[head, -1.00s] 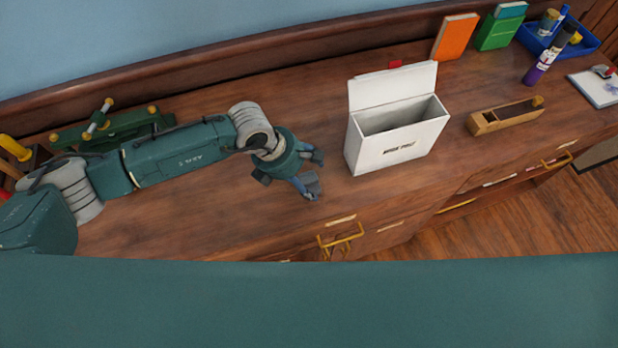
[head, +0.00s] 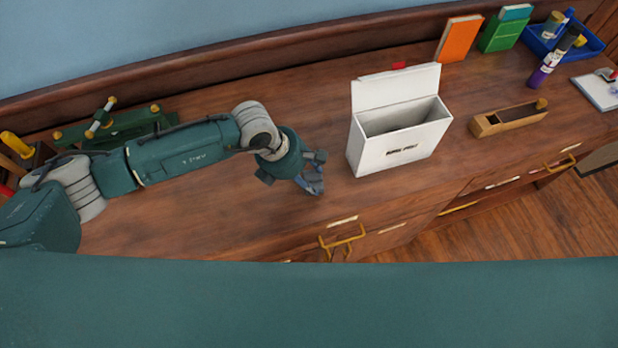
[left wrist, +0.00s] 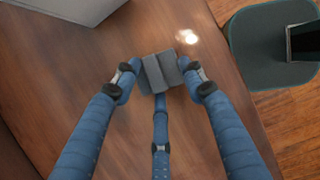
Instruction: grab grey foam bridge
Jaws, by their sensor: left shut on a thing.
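The grey foam bridge (left wrist: 160,72) is a small grey block, seen in the left wrist view between the blue fingertips. My left gripper (left wrist: 161,76) is shut on it, with a finger on each side and a third finger below it in the picture. In the head view my left gripper (head: 314,175) is low over the desk, left of the white box, and its fingers mostly hide the bridge. My right gripper is not in view.
A white open box (head: 398,140) stands right of the gripper, with a wooden plane (head: 508,118) further right. Books, a blue tray (head: 592,46) and a purple tube (head: 540,76) are at the back right. A green object (head: 130,122) lies behind my arm. The desk's front edge is close.

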